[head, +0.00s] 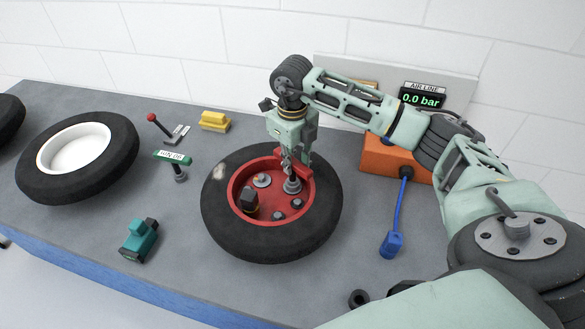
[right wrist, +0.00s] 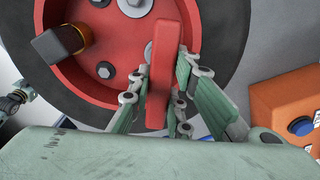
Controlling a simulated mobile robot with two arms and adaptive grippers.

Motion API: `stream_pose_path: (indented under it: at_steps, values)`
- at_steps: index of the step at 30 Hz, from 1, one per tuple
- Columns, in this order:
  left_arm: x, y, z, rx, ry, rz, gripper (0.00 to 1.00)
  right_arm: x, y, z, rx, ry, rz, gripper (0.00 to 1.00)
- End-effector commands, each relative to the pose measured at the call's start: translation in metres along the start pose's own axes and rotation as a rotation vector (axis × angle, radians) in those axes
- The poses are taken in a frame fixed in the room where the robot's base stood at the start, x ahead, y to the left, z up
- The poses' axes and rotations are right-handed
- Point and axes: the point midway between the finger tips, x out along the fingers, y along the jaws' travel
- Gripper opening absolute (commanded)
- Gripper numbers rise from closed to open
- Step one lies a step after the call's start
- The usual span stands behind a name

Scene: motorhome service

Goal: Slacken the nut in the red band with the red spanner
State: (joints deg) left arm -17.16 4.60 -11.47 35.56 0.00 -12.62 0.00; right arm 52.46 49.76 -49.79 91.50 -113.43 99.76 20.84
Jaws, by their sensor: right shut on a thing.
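My right gripper (head: 298,158) is over the red-rimmed wheel (head: 225,222), fingers pointing down. In the right wrist view its fingers are shut on the red spanner (right wrist: 161,65), a flat red bar standing out between them. Behind it is the wheel's red dish (right wrist: 85,95). A grey nut (head: 292,186) sits on the dish just below the gripper. Other grey nuts show nearby (head: 297,203) (head: 278,215). I cannot tell which nut has the red band, or whether the spanner is around one; its far end blends with the red dish. My left gripper is not in view.
A dark block (head: 249,200) stands on the dish. To the left are a white-rimmed wheel (head: 75,150), a green-labelled stand (head: 173,157), a yellow block (head: 214,121) and a teal tool (head: 140,240). An orange box (head: 378,158) with a blue hose is right. The display (head: 421,99) reads 0.0 bar.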

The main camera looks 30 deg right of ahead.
Motion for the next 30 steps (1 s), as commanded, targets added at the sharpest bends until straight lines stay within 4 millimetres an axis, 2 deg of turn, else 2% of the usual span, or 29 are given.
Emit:
stream_pose_path:
  at_steps: [10,20,30]
  values:
    - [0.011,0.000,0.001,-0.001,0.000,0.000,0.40,0.000,-0.001,0.001,-0.195,-0.003,-0.001,0.00]
    - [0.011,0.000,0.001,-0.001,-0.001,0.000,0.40,-0.001,0.000,0.001,-0.217,-0.003,0.000,0.00]
    - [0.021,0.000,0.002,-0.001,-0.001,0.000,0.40,-0.001,0.000,0.001,-0.418,-0.004,-0.001,0.00]
